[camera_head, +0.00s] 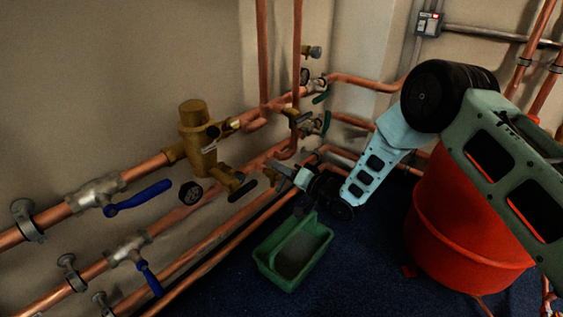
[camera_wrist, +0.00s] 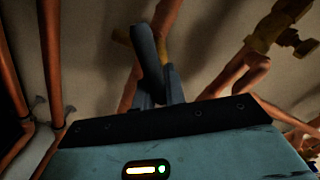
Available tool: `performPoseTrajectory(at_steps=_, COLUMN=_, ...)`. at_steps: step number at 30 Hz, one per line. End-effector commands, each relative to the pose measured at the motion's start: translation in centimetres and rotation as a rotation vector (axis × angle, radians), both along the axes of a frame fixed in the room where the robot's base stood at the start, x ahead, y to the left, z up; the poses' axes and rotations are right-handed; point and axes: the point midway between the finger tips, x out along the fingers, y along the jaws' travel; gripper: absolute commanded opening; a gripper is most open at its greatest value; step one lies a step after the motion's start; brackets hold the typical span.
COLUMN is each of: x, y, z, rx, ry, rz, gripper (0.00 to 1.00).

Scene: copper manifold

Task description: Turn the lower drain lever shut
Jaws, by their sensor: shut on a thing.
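My gripper (camera_head: 281,173) reaches in from the right to the lower copper pipes, just right of the brass fittings. In the wrist view my gripper (camera_wrist: 160,88) is shut on a dark blue-grey lever handle (camera_wrist: 146,48), which stands up between and beyond the fingers. A bit of yellow brass (camera_wrist: 163,48) shows behind the handle, in front of a copper pipe. In the head view my fingers mostly hide the held lever, so its exact angle to the pipe cannot be told.
Blue levers (camera_head: 140,197) sit on pipes at the left. A brass valve body (camera_head: 196,140) and round gauge (camera_head: 191,192) are left of my gripper. Green levers (camera_head: 326,122) are above right. A green tray (camera_head: 291,277) and red bucket (camera_head: 465,235) stand on the floor.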

Motion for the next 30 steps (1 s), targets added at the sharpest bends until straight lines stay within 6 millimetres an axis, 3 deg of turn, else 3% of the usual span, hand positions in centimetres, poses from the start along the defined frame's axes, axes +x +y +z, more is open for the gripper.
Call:
performPoseTrajectory(at_steps=18, x=0.3, y=-0.4, z=-1.5, rx=0.336, ry=0.434, rz=0.001, gripper=0.0)
performPoseTrajectory(at_steps=30, x=0.2, y=-0.3, z=-2.0, rx=0.441, ry=0.572, rz=0.003, gripper=0.0)
